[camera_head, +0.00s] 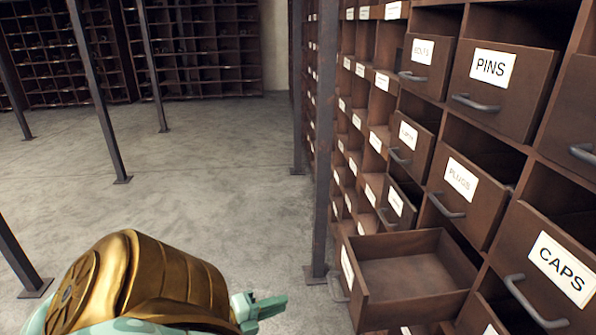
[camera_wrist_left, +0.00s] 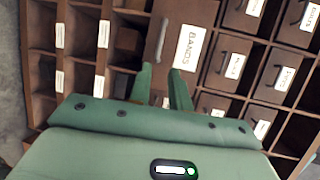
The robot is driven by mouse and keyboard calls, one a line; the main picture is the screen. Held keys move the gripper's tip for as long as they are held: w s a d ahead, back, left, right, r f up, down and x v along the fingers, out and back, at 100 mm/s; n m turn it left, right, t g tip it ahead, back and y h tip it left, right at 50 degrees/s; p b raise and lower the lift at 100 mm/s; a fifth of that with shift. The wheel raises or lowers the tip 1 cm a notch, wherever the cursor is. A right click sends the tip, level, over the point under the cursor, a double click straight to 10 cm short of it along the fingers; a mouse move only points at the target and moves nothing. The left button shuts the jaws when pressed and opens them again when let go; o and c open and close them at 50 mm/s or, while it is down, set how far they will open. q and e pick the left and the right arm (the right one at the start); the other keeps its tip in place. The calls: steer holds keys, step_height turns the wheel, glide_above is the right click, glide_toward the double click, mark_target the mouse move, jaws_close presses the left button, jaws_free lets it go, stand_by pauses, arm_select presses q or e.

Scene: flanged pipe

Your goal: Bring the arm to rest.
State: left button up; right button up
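My left arm, with a bronze-coloured joint, comes in at the bottom left of the head view. Its pale green left gripper (camera_head: 268,305) is left of a pulled-out drawer (camera_head: 405,272), apart from it. In the left wrist view the gripper's two green fingers (camera_wrist_left: 161,72) stand a little apart with nothing held between them. Beyond them is a drawer front labelled BANDS (camera_wrist_left: 188,46); I cannot tell how far away it is. My right gripper is in neither view.
A wooden cabinet of drawers and cubbies fills the right side, with drawers labelled PINS (camera_head: 490,68) and CAPS (camera_head: 560,268) standing out. A dark post (camera_head: 322,150) rises beside the cabinet. Open concrete floor (camera_head: 215,165) lies left, with several thin posts.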

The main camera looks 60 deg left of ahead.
arm_select(q)
steer(key=s+d+f+n+g+y, duration=0.1)
steer(key=s+f+n+g+y, duration=0.1)
steer(key=s+f+n+g, duration=0.6)
steer(key=s+f+n+g+y, duration=0.15)
steer(key=s+f+n, duration=0.25)
steer(key=s+f, duration=0.95)
steer(key=s+d+f+n+g+h, duration=0.1)
steer(key=s+d+f+n+g, duration=0.2)
steer(key=d+f, duration=0.4)
steer(key=s+d+f+n+g+h, duration=0.1)
steer(key=s+d+f+g+h, duration=0.2)
steer(key=d+f, duration=0.4)
steer(key=w+d+f+m, duration=0.1)
steer(key=w+d+f, duration=0.1)
steer(key=d, duration=0.5)
steer(key=shift+w, duration=0.8)
steer(key=shift+d+y, duration=0.1)
steer(key=shift+y, duration=0.15)
